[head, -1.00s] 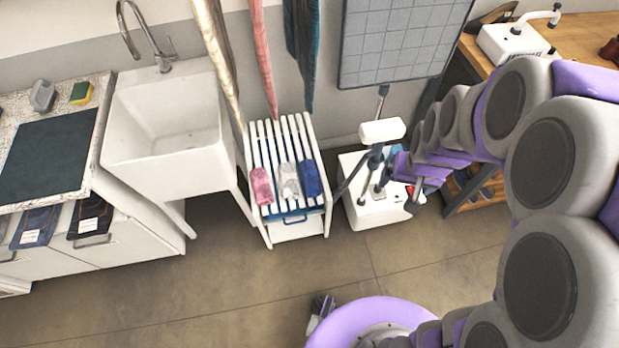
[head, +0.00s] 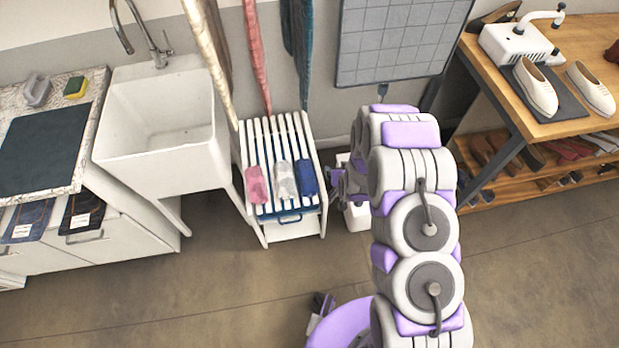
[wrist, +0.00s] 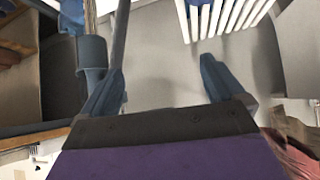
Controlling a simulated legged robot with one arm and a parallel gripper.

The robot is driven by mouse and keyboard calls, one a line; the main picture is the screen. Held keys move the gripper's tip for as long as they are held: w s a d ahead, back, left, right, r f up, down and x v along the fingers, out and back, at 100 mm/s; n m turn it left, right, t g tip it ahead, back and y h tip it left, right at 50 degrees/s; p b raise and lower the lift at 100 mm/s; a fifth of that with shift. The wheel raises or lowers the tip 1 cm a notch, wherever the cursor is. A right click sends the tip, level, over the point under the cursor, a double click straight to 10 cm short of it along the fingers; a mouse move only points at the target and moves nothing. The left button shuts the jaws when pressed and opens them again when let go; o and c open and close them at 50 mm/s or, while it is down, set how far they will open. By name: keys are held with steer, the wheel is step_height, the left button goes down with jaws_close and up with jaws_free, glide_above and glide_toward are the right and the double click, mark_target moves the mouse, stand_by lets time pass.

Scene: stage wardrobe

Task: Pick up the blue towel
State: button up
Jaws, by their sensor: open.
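The blue towel (head: 306,178) lies rolled on a white slatted bench (head: 276,128), at the right end of a row. A white-grey towel (head: 283,181) lies beside it, and a pink towel (head: 257,184) lies at the left end. My gripper (wrist: 163,66) is open and empty in the wrist view, its dark blue fingers spread apart. In the head view it is mostly hidden behind my arm, just right of the bench. The white slats (wrist: 222,16) show at the top of the wrist view, beyond the fingertips. A sliver of blue there is too small to identify.
A white sink (head: 165,120) stands left of the bench. Hanging cloths (head: 257,60) come down behind the bench. A white steamer base (head: 357,216) stands to its right, partly behind my arm. A wooden table (head: 590,45) with shoes is at right. Floor in front is clear.

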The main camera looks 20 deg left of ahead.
steer(key=s+a+f+n+t+y, duration=0.1)
steer(key=s+a+f, duration=0.15)
steer(key=f, duration=0.35)
steer(key=s+a+f+t, duration=0.1)
steer(key=s+a+f, duration=0.15)
steer(key=f, duration=0.25)
steer(key=n+t+y+b, duration=0.1)
steer(key=y+b, duration=0.1)
glide_toward(311, 191)
steer(key=shift+y, duration=0.3)
steer(key=x, duration=0.2)
steer(key=b+x, duration=0.1)
steer(key=x, duration=0.1)
steer(key=d+b+x, duration=0.1)
steer(key=x, duration=0.1)
steer(key=shift+w+a+f, duration=0.2)
steer(key=shift+w+f, duration=0.15)
steer(key=shift+f, duration=0.15)
steer(key=shift+w+a+f+b, duration=0.4)
steer(key=shift+w+a, duration=0.2)
steer(key=shift+a, duration=0.2)
steer(key=b+x, duration=0.1)
steer(key=x, duration=0.2)
steer(key=shift+w+f+b, duration=0.1)
steer(key=shift+w+b, duration=0.2)
steer(key=shift+w, duration=0.15)
steer(key=shift+w+a+f, duration=0.1)
steer(key=shift+a, duration=0.15)
steer(key=c, duration=0.7)
